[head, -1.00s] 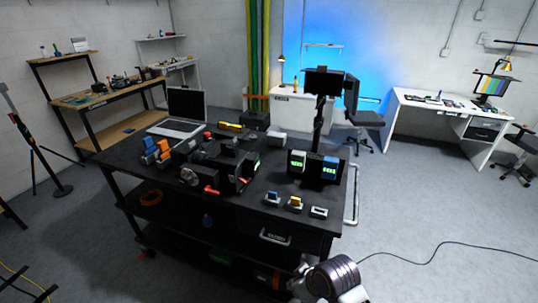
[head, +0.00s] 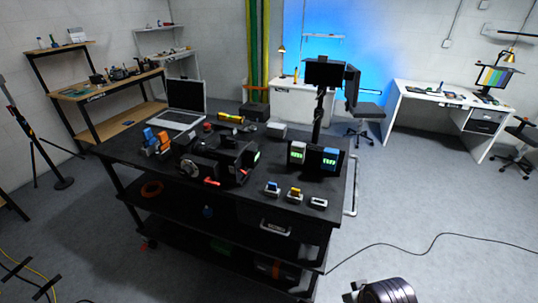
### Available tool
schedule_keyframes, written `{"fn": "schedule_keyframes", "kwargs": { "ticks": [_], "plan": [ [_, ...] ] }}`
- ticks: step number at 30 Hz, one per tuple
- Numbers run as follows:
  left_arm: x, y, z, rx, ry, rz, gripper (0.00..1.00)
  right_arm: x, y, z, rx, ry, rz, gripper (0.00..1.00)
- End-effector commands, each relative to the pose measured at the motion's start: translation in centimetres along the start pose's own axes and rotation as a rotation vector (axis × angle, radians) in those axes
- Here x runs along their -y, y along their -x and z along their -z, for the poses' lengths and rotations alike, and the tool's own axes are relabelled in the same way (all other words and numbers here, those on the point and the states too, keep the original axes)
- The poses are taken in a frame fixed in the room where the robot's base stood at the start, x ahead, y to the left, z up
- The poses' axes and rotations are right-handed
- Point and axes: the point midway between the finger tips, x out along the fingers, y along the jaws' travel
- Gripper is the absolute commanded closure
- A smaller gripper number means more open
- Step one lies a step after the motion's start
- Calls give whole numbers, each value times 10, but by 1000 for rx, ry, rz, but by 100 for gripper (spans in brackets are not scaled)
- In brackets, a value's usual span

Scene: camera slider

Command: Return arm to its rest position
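Only a piece of my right arm (head: 390,291) shows, a dark ridged cylinder with light parts beside it, at the bottom edge of the head view, right of centre. It is low in front of the black workbench (head: 225,217), with floor between them. The rest of this arm is cut off by the frame, and I see no fingers of its gripper. My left arm and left gripper are out of the picture.
The workbench carries a black camera rig, a laptop (head: 186,97), a monitor on a post (head: 325,72) and several small battery items. A dark cable (head: 430,248) lies on the floor at right. A white desk (head: 440,105) stands far right. Floor between is mostly clear.

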Motion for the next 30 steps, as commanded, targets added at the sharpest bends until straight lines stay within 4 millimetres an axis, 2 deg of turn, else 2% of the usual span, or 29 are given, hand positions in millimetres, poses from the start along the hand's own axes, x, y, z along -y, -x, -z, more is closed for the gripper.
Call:
{"fn": "schedule_keyframes", "kwargs": {
  "ticks": [11, 17, 30],
  "plan": [
    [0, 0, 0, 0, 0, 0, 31, 2, -39, -2, 13, 4, 4, 100],
    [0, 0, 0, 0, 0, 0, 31, 4, -69, -7, 23, 5, 6, 100],
    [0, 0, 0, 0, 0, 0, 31, 9, -176, -39, 60, 11, 12, 100]
  ]
}}
